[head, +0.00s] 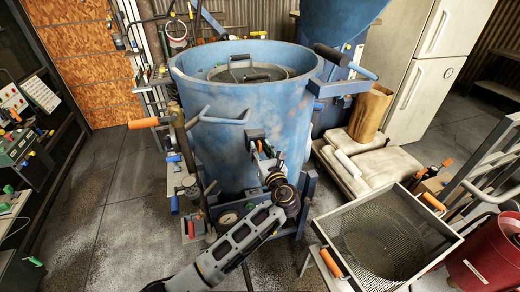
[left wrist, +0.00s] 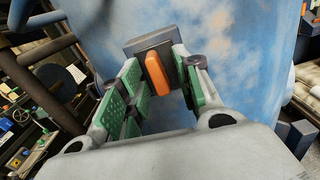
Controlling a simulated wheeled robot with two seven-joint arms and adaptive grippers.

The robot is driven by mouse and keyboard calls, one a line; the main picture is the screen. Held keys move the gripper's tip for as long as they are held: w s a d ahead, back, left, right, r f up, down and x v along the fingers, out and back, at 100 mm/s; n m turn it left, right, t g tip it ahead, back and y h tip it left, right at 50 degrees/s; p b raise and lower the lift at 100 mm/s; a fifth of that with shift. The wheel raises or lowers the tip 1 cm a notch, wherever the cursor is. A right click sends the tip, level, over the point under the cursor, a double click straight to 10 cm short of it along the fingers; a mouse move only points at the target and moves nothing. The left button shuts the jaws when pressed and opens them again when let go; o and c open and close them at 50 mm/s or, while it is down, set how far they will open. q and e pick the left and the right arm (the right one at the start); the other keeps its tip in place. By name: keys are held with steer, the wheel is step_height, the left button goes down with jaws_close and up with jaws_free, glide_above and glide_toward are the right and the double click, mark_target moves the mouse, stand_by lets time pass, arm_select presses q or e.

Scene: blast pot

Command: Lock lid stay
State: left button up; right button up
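The big blue pot (head: 235,110) stands in the middle of the head view, its round lid (head: 225,74) with dark handles lying inside the rim. A small orange piece (left wrist: 157,74) on a dark grey mount (left wrist: 150,44) sits on the pot's front wall. I take it to be the lid stay's lock, but cannot be sure. My left gripper (head: 262,153) is at that wall. In the left wrist view its green-padded fingers (left wrist: 160,84) are spread on either side of the orange piece, with a gap on the left. Contact on the right is unclear. My right gripper is out of view.
A wire-mesh tray (head: 385,235) stands at the front right, beside a red vessel (head: 485,250). Pale sacks (head: 370,172) lie right of the pot. An orange-ended lever (head: 150,122) and pipework stand at its left. The floor at left (head: 110,190) is clear.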

arm_select(q)
steer(key=v, duration=1.1)
steer(key=shift+s, duration=0.1)
stand_by(0.4)
